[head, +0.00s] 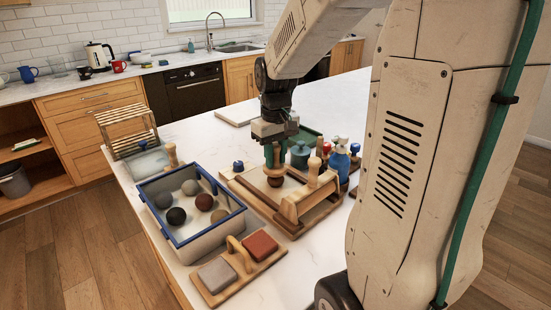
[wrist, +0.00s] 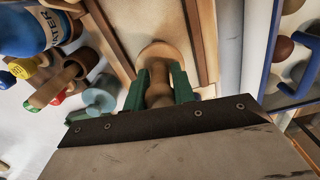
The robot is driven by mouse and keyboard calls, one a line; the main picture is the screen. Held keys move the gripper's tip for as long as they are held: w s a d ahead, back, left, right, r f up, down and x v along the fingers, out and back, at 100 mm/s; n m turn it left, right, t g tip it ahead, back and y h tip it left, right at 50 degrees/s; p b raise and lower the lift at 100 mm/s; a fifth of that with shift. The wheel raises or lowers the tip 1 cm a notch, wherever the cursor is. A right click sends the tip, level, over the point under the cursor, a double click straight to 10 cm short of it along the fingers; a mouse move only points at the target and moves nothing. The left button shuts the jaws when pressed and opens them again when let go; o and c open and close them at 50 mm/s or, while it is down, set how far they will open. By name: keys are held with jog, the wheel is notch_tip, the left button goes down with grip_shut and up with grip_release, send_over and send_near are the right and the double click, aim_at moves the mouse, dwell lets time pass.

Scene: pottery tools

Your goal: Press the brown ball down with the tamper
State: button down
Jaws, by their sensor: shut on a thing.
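My gripper (head: 273,163) is over the wooden board (head: 240,183) on the counter, its green fingers pointing down. In the wrist view the gripper (wrist: 160,92) is shut on the turned wooden handle of the tamper (wrist: 159,72). The tamper's round tan base faces the pale board surface. In the head view a brown rounded thing (head: 275,181) shows right under the fingers; I cannot tell whether it is a ball or the tamper's base.
The blue-rimmed bin (head: 203,246) holds several grey and dark balls. A wooden roller frame (head: 312,196) stands at the board's near side. Bottles (head: 339,163) and a teal pot (head: 300,154) crowd the right.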

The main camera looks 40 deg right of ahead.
jog(key=shift+r, duration=0.4)
jog(key=shift+f, duration=1)
dwell(0.5)
jog(key=shift+r, duration=0.9)
jog(key=shift+f, duration=0.95)
dwell(0.3)
jog(key=shift+r, duration=0.85)
jog(key=shift+f, duration=1)
jog(key=shift+r, duration=0.95)
jog(key=shift+f, duration=1)
